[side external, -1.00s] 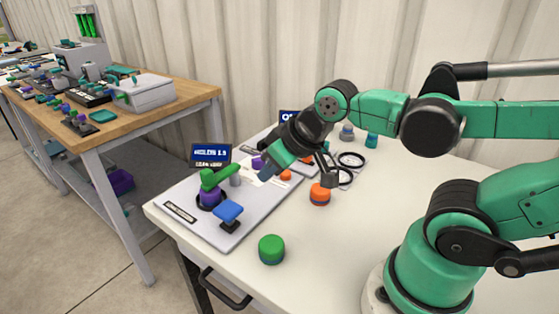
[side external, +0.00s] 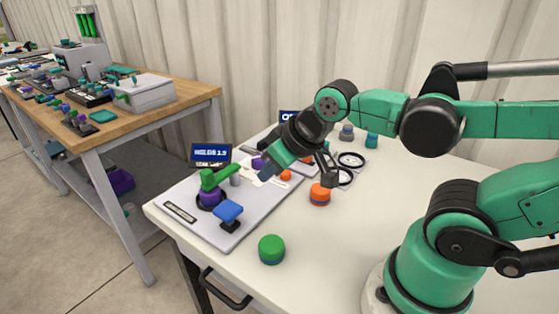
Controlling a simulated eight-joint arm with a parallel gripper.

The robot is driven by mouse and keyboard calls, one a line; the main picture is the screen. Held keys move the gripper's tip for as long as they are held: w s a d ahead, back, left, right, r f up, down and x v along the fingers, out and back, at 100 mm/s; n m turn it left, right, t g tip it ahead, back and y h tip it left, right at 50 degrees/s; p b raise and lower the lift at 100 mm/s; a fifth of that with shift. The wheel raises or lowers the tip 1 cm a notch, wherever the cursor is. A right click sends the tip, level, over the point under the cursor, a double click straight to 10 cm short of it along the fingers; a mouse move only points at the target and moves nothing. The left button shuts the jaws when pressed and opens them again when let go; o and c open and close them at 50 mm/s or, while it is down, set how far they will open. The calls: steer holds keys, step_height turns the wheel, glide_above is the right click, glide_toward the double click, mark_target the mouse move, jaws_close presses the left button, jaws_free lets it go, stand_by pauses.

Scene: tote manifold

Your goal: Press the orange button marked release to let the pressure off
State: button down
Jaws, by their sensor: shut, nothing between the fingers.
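A small orange button (side external: 285,175) sits on the grey panel board (side external: 216,240), just right of my gripper's tip and partly hidden by it. A larger orange cap (side external: 320,194) with a dark base stands on the white table beside the board. I cannot read a release marking on either. My gripper (side external: 267,171) is shut and empty, tilted down to the left over the back right part of the board. Whether it touches anything is not clear. A small display (side external: 211,154) with light text stands at the back of the board.
The board also carries a green lever (side external: 218,177) on a purple base and a blue paddle (side external: 229,212). A green cap (side external: 271,249) stands on the table (side external: 330,255) in front. Black rings (side external: 351,160) lie behind the orange cap.

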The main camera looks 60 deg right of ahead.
steer(key=shift+d, duration=0.1)
stand_by(0.8)
steer(key=m+t+y, duration=0.1)
steer(key=m+t, duration=0.1)
steer(key=m, duration=0.6)
glide_above(289, 174)
steer(key=shift+f, duration=0.4)
steer(key=shift+f, duration=4.45)
steer(key=shift+f, duration=0.1)
steer(key=shift+f, duration=0.3)
